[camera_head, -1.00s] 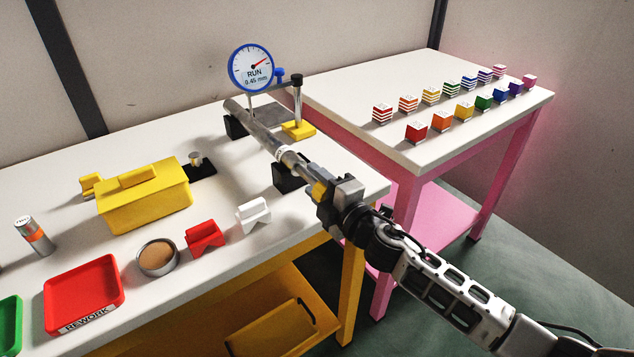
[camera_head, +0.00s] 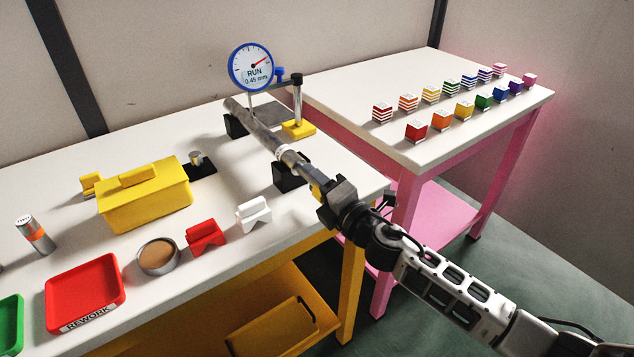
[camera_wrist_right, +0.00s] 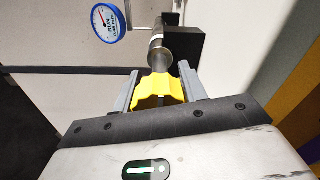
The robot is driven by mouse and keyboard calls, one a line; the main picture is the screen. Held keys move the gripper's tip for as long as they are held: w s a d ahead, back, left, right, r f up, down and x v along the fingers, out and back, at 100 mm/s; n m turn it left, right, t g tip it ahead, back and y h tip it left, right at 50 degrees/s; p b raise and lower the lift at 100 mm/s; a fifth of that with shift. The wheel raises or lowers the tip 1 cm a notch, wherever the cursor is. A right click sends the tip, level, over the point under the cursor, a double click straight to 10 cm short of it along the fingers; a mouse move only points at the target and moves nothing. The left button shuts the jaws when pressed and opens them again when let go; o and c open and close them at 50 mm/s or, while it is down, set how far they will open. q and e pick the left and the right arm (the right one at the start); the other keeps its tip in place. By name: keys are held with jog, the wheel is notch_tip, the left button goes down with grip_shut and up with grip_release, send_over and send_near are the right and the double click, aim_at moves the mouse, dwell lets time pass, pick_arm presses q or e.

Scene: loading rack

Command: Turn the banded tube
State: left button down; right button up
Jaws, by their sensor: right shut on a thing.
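The banded tube (camera_head: 262,132) is a long grey metal tube with a pale band near its close end. It lies level across two black supports on the white bench. My right gripper (camera_head: 319,189) is shut at the tube's near end, in line with it. In the right wrist view, my gripper (camera_wrist_right: 160,86) has its two grey fingers on either side of a yellow piece, with the tube (camera_wrist_right: 158,55) running away beyond. A blue-rimmed dial gauge (camera_head: 251,68), reading "RUN 0.45 mm", stands over the tube's far part. My left gripper is out of view.
A yellow box (camera_head: 145,200), red REWORK tray (camera_head: 80,295), round dish (camera_head: 158,257), and red (camera_head: 206,235) and white (camera_head: 254,213) V-shaped blocks stand left of the tube. A pink-legged table (camera_head: 345,95) with several coloured cubes is behind right.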

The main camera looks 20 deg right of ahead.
jog(key=shift+f, duration=0.1)
jog(key=o, duration=1)
jog(key=shift+s, duration=0.15)
pick_arm(q)
jog(key=b, duration=0.1)
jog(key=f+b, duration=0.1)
jog(key=b, duration=0.1)
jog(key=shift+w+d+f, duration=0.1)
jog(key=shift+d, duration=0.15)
pick_arm(e)
jog(key=v, duration=1.5)
jog(key=shift+s+d, duration=0.15)
jog(key=shift+s, duration=0.2)
